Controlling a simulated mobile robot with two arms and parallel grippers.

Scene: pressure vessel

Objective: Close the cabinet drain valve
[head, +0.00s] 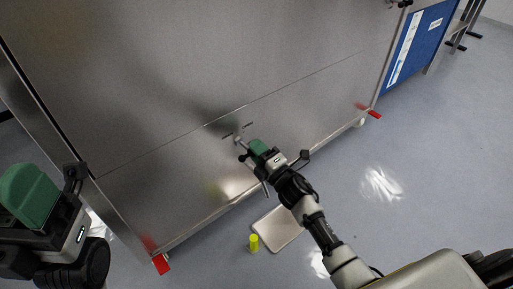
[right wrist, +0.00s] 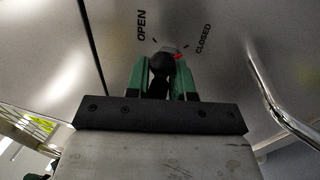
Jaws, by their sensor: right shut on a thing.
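The drain valve handle (right wrist: 162,66) is a dark knob on the steel cabinet panel (head: 200,80). In the right wrist view the printed words OPEN, at upper left, and CLOSED, at upper right, flank it. A small red mark (right wrist: 178,57) shows beside the knob on the CLOSED side. My right gripper (head: 243,148) reaches the lower cabinet front. In the right wrist view its green fingers (right wrist: 162,80) are shut on the handle, partly hiding it. My left gripper (head: 30,190) is at the left edge of the head view, away from the valve; its finger gap is unclear.
A metal tray (head: 278,229) and a yellow cylinder (head: 253,243) are on the floor below the cabinet. Red pieces (head: 161,264) stick out at the cabinet's lower corners. A bent metal bar (right wrist: 270,85) runs right of the gripper. Floor at right is mostly clear.

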